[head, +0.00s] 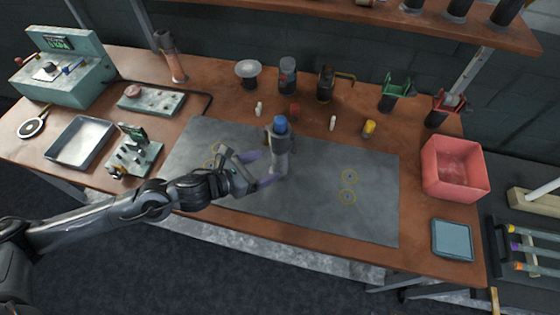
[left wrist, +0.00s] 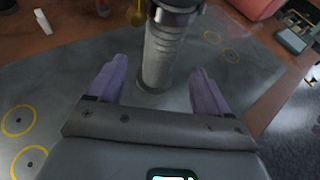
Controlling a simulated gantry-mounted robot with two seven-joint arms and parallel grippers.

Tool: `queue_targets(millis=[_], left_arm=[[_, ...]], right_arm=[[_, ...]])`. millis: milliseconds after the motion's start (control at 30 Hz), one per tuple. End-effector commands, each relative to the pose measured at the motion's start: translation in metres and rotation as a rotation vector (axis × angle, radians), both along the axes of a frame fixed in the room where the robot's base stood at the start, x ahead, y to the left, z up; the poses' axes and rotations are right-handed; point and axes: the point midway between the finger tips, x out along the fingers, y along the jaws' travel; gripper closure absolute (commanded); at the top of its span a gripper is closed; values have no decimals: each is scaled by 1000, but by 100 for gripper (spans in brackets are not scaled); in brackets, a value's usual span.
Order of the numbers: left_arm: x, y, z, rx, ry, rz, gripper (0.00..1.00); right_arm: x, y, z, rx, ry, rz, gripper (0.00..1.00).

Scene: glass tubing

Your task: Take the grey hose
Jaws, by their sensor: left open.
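A grey ribbed hose-like piece (head: 281,158) stands upright on the grey mat (head: 330,195), with a blue top (head: 280,125). In the left wrist view the ribbed grey hose (left wrist: 160,50) stands between and just beyond the purple fingertips; its top is cut off. My left gripper (head: 259,168) reaches in from the left and is open, with its two purple-padded fingers pointing at the hose. A gap shows between the hose and each finger in the left wrist view, so it is not gripped. My right gripper is not in view.
Yellow rings (head: 349,177) mark the mat. Small white pieces (head: 333,123), a red one (head: 295,109) and a yellow one (head: 369,128) stand behind it. A pink bin (head: 455,168) and blue tray (head: 452,239) are at the right; a metal tray (head: 80,142) is left.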

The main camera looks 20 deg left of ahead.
Motion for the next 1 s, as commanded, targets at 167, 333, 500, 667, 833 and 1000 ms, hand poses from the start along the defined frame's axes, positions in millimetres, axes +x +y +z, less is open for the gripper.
queue_targets(millis=[167, 333, 500, 667, 833, 1000], left_arm=[[19, -11, -8, -3, 0, 1, 21], [26, -16, -12, -1, 1, -1, 21], [35, -22, -17, -3, 2, -1, 21], [53, -31, -24, -4, 1, 0, 21], [66, -39, -31, -3, 0, -1, 21], [69, -41, -32, -2, 1, -2, 21]], right_arm=[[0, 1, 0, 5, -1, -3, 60], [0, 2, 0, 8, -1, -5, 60], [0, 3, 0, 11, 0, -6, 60], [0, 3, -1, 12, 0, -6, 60], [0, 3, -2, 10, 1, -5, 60], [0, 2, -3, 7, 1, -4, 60]])
